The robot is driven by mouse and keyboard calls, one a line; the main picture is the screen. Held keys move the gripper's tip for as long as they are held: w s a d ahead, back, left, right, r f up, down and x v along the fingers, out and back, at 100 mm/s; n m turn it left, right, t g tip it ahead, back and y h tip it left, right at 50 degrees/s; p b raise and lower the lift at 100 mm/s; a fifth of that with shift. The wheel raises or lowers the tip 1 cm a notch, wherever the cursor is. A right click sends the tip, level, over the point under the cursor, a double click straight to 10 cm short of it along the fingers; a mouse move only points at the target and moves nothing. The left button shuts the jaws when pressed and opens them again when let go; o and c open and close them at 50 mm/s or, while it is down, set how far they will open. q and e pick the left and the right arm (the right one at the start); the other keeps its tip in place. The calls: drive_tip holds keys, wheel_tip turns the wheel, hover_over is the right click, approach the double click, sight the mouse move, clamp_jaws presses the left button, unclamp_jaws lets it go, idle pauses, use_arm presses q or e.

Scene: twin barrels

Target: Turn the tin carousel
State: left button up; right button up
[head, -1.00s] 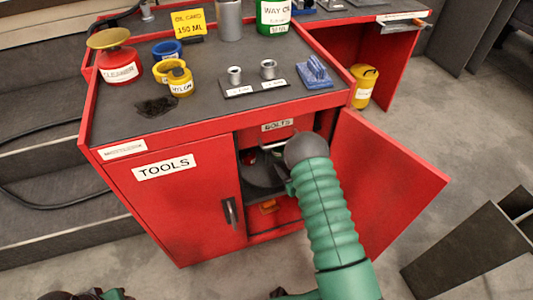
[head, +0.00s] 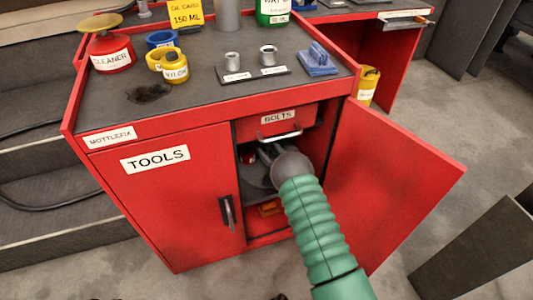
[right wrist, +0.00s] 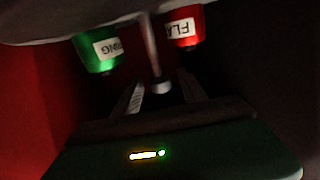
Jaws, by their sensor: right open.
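The tin carousel (head: 254,178) shows as a dark grey round plate inside the open right half of the red cabinet, partly hidden by my right arm. In the right wrist view, a green tin (right wrist: 96,52) and a red tin (right wrist: 183,27) appear upside down beside the pale edge of a plate (right wrist: 40,31). A thin upright post (right wrist: 152,45) stands between them. My right gripper (head: 263,151) is inside the opening, under the drawer. Its open fingers (right wrist: 162,92) point at the post's end; I cannot tell whether they touch it. My left gripper is out of view.
The BOLTS drawer (head: 277,122) with its handle is just above my right gripper. The open red door (head: 390,180) stands close right of my arm. The closed TOOLS door (head: 170,200) is on the left.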

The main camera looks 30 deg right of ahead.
drive_tip(key=shift+w, duration=0.7)
drive_tip(key=shift+c, duration=0.4)
clamp_jaws()
idle(0.5)
